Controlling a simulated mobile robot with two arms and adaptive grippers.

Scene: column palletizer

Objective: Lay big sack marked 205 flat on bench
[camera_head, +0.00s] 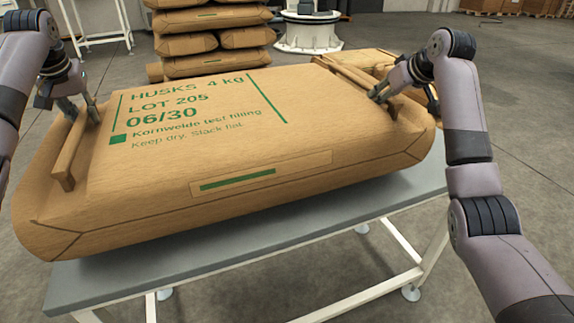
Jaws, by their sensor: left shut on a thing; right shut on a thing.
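A big brown paper sack (240,150) fills the middle of the head view, with green print "HUSKS 4 kg", "LOT 205" and "06/30" on its upper face. It lies broad side up over the grey bench (110,283); its near left end looks raised off the top and overhangs the bench's left end. My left gripper (82,112) is shut on the handle at the sack's left end. My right gripper (380,96) is shut on the handle at the sack's right end. The sack's underside is hidden, so contact with the bench cannot be told.
A stack of similar sacks (215,40) stands behind the bench. More brown sacks (360,62) lie low behind the right end. A white round machine base (310,35) stands at the back. A white frame (98,38) is at the back left. Grey floor is clear at right.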

